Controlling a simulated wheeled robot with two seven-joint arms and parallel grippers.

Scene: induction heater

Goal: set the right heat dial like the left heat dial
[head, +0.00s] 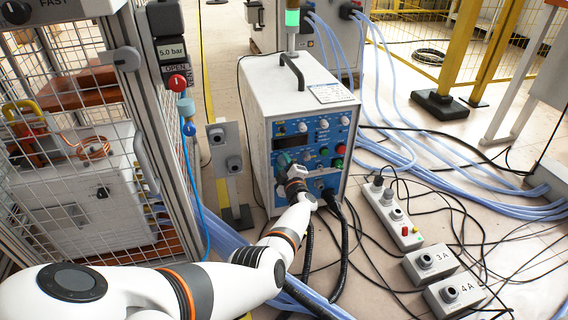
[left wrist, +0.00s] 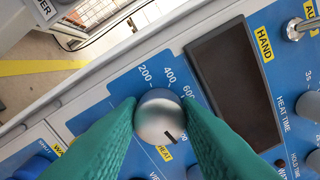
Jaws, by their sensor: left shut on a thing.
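My left gripper (head: 285,161) reaches the blue front panel (head: 316,143) of the white heater box. Its green fingers (left wrist: 160,108) are shut on a silver round dial (left wrist: 160,117), one finger on each side. A scale with 200, 400 and 600 curves around the dial, and a yellow HEAT label is beside it. The dial's dark pointer mark points to the lower right in the left wrist view, past 600. The fingers hide part of the scale. I cannot tell whether this is the left or right heat dial, and no second heat dial is clearly identifiable. My right gripper is not in view.
A dark display (left wrist: 235,80) and HEAT TIME knob (left wrist: 308,107) are beside the held dial. A red button (head: 340,149) and other knobs crowd the panel. A mesh cage (head: 75,110) stands left; hoses and a switch box (head: 392,215) lie right.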

